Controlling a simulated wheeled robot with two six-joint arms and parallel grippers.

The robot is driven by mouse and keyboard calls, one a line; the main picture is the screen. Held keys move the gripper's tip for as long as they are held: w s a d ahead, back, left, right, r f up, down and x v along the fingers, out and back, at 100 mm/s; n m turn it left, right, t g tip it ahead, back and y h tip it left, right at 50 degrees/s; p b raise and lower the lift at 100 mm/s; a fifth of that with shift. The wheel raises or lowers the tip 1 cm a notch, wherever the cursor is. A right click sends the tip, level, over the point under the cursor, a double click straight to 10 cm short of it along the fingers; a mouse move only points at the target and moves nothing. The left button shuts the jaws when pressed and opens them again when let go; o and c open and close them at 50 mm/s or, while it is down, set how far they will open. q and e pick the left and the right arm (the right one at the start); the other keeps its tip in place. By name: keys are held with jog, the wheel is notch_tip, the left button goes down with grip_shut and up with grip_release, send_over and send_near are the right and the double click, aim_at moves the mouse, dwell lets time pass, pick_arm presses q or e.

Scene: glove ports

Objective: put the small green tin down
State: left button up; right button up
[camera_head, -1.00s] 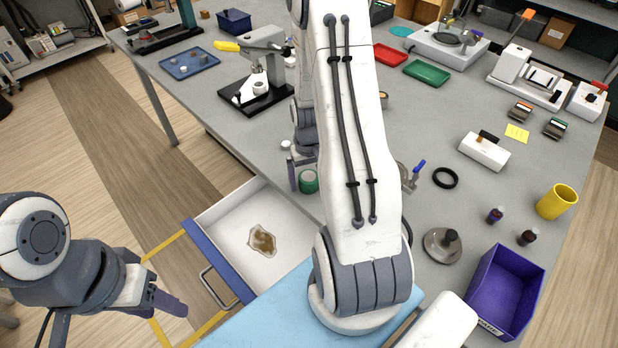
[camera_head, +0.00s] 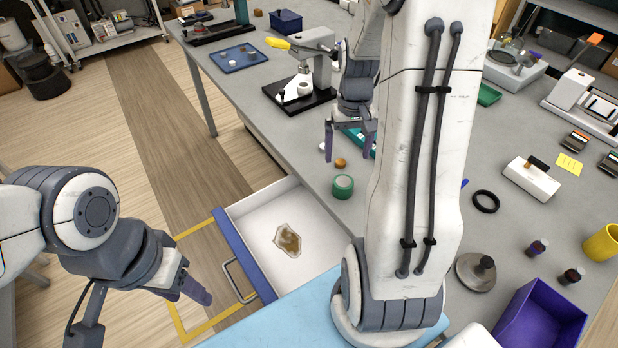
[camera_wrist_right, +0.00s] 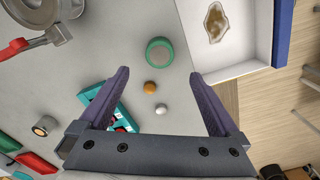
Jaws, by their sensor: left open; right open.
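The small green tin (camera_head: 342,186) stands on the grey table close to its front edge, beside the open drawer. It also shows in the right wrist view (camera_wrist_right: 159,53), ahead of the fingers and apart from them. My right gripper (camera_head: 348,150) is open and empty above the table, a little behind the tin; in the right wrist view its fingers (camera_wrist_right: 158,85) are spread wide with nothing between the tips. My left gripper (camera_head: 200,292) is open at the lower left, over the floor in front of the drawer and away from the tin.
An orange-brown knob-like piece (camera_head: 341,163), a small white piece (camera_wrist_right: 161,109) and a teal tray (camera_wrist_right: 122,118) are near my right gripper. A black-based press (camera_head: 300,98) stands farther back.

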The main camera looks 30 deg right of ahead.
jog(key=s+a+r+n, duration=0.1)
jog(key=a+r+n, duration=0.15)
jog(key=a, duration=0.75)
jog(key=s+a+r+n, duration=0.1)
jog(key=a+r+n, duration=0.15)
jog(key=a, duration=0.65)
jog(key=s+a+r+n+y, duration=0.1)
jog(key=s+a+n, duration=0.5)
jog(key=s+a, duration=0.5)
jog(key=s, duration=0.3)
jog(key=shift+a+n, duration=0.35)
jog(key=shift+n, duration=0.05)
jog(key=shift+r, duration=0.15)
